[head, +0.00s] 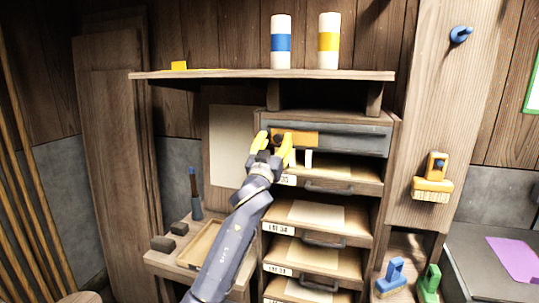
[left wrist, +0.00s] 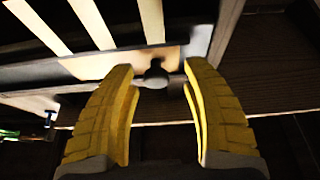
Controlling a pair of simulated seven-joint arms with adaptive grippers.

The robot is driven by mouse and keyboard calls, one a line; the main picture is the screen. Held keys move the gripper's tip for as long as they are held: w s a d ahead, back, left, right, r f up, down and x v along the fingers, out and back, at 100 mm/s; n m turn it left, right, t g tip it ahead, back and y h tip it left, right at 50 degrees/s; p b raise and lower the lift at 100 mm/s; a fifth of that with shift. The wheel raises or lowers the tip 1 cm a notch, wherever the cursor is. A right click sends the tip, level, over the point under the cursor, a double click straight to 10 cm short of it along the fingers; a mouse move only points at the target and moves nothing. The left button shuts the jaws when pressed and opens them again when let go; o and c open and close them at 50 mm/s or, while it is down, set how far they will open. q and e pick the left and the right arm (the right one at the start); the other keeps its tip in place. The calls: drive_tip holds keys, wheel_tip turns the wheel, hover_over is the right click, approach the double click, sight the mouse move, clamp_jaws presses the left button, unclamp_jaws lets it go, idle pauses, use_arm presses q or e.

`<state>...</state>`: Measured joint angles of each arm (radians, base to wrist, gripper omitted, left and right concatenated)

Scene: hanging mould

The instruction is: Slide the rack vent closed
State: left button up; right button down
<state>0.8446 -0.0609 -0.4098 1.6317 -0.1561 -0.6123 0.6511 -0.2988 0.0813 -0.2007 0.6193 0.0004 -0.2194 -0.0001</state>
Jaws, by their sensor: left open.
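The rack vent (head: 350,140) is a long grey panel at the top of the wooden drawer rack, with an orange-tan plate (head: 304,138) at its left part. My left gripper (head: 275,140), with yellow fingers, is at the left end of this plate. In the left wrist view my left gripper (left wrist: 157,68) is open, and a small dark round knob (left wrist: 155,76) shows between and just beyond its fingertips. I cannot tell whether a finger touches it. Pale strips (left wrist: 92,22) show beyond the plate there. My right gripper is not in view.
Below the vent are several drawers with papers and dark handles (head: 323,240). A shelf (head: 230,75) above holds a blue-banded cylinder (head: 281,42) and a yellow-banded cylinder (head: 329,40). A brush (head: 433,180) hangs on the right post. A side ledge with a tray (head: 200,243) is at lower left.

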use_arm(q)
drive_tip(key=v, duration=1.1)
drive_tip(key=shift+a, duration=0.1)
